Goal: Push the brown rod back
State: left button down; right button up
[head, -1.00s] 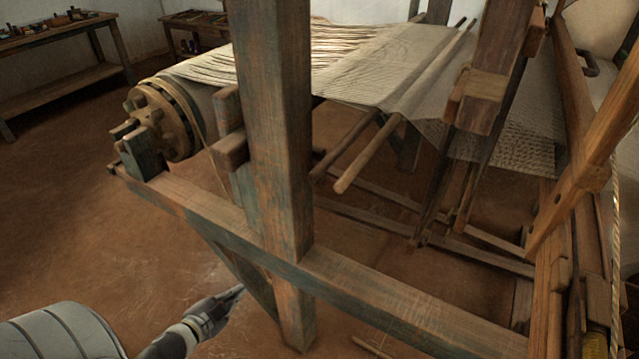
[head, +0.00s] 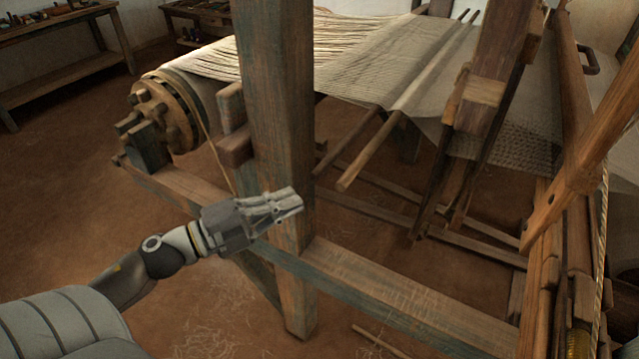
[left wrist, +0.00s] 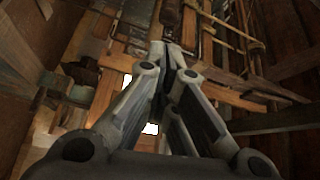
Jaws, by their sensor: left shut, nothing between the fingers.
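A brown rod (head: 368,153) lies slanting through the warp sheet of the loom. Its near end sticks out past the cloth edge, to the right of the thick front post. A second, darker rod (head: 347,142) runs beside it on the left, also with its end out. I cannot tell for sure which one the task means. My left gripper (head: 293,203) is shut and empty in front of the post, left of and slightly below the rod ends, apart from them. Its fingers also show in the left wrist view (left wrist: 178,62). My right gripper is out of view.
The upright post (head: 277,110) and long side beam (head: 370,285) stand between my arm and the loom's inside. The warp beam wheel (head: 160,112) is at left, hanging wooden frames (head: 480,100) at right. A bench (head: 60,70) stands far left.

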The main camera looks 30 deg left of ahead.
pick_arm(q)
jog(key=p+x, duration=0.2)
jog(key=x, duration=0.5)
dwell(0.4)
jog(key=a, duration=0.5)
jog(key=shift+w, duration=0.15)
jog(key=shift+a, duration=0.15)
